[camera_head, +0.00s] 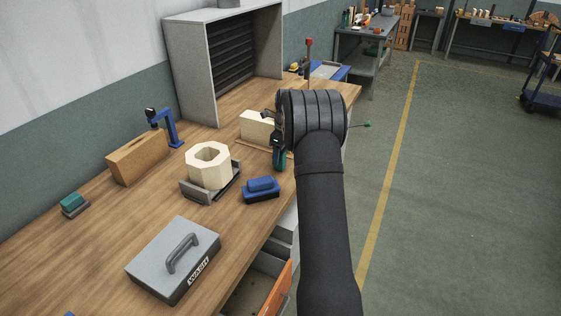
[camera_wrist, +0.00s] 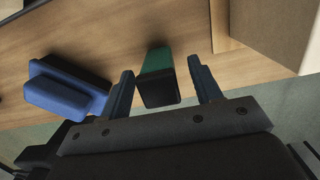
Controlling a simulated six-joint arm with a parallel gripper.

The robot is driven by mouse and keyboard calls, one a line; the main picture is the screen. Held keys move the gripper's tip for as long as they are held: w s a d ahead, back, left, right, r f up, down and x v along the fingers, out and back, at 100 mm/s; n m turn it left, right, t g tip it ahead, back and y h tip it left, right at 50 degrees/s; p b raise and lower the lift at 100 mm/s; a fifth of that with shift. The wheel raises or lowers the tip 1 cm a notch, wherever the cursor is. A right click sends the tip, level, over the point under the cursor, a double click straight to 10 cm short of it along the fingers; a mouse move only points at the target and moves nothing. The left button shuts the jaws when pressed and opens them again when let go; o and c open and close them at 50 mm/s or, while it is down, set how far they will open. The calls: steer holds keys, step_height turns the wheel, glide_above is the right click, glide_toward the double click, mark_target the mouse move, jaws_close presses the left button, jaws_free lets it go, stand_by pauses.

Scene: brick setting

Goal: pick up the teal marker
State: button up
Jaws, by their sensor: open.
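A teal block-like piece with a black end, which I take for the teal marker (camera_wrist: 158,62), lies between the two fingers of my gripper (camera_wrist: 160,70) in the wrist view. The fingers are open, with a gap on each side of it. I see no finger touching it. In the head view the teal piece (camera_head: 281,160) shows just below my gripper (camera_head: 277,143), near the bench's front edge. My wrist and arm hide part of this area.
A blue eraser-like block (camera_head: 261,189) lies close to the left; it also shows in the wrist view (camera_wrist: 62,90). A cream block (camera_head: 258,126) stands behind. A cream hollow block (camera_head: 209,166) and a grey case (camera_head: 174,262) are further left. An orange drawer (camera_head: 273,293) is open.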

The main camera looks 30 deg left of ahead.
step_height(320, 180, down, 2)
steer(key=shift+a+f, duration=0.15)
steer(key=c, duration=1.1)
steer(key=shift+o, duration=0.2)
steer(key=shift+r, duration=0.65)
step_height(320, 180, up, 3)
steer(key=shift+f, duration=0.15)
steer(key=d+r, duration=0.7)
steer(key=d, duration=0.4)
steer(key=shift+w+d, duration=0.15)
steer(key=shift+d, duration=0.2)
